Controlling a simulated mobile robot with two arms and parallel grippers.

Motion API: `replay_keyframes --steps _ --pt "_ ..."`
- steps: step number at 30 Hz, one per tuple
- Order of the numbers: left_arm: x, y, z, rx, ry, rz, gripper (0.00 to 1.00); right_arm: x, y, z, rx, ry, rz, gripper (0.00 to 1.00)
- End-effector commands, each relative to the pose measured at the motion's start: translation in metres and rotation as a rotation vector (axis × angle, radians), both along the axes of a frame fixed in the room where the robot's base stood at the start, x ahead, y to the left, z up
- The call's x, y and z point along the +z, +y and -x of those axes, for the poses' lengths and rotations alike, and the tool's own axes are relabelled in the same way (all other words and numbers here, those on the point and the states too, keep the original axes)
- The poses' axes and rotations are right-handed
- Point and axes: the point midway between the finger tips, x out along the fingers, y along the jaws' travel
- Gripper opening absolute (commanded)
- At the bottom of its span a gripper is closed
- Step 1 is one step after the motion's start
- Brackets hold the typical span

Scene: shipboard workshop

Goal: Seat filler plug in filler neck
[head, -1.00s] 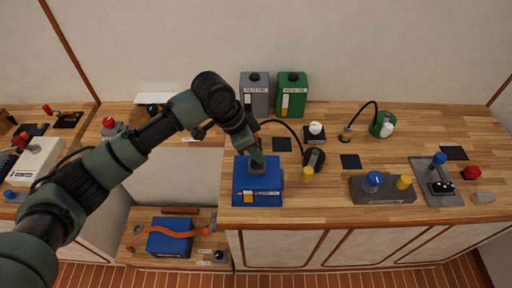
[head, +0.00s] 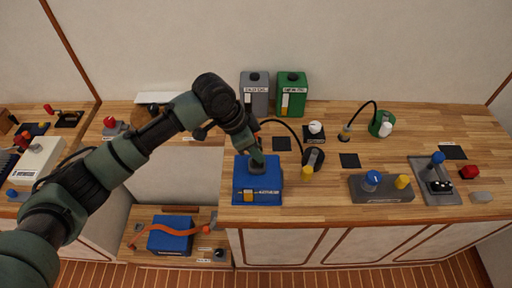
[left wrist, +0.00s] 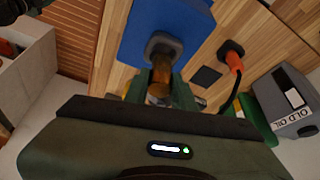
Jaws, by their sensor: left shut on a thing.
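My left gripper (left wrist: 157,84) is shut on a brown, amber-looking plug (left wrist: 161,70) with a pale metallic end, seen between its green fingers in the left wrist view. The plug lines up with a dark grey filler neck (left wrist: 165,46) on the blue box (left wrist: 135,38). They appear to meet, but I cannot tell whether the plug is inside the neck. In the head view the blue box (head: 243,178) stands at the bench's front left edge, with the gripper (head: 257,160) just over its top. The plug is hidden there. My right gripper is not in view.
Grey (head: 254,95) and green (head: 291,97) canisters stand at the back. A black hose fitting (head: 314,158) and yellow cap (head: 307,173) are close right of the box. A grey block with knobs (head: 382,190) is farther right. A lower shelf holds another blue box (head: 170,238).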

Motion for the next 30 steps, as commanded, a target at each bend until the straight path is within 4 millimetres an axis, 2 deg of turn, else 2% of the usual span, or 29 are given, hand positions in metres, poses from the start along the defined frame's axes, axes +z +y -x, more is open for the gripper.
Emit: replay_keyframes --steps 14,30 --pt "0.0002 -0.0002 0.0001 -0.001 0.000 0.000 0.00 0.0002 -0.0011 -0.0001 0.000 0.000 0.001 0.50" --pt "-0.0002 -0.0002 0.0003 -0.001 0.001 0.000 0.00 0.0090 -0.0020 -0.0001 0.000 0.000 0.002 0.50"
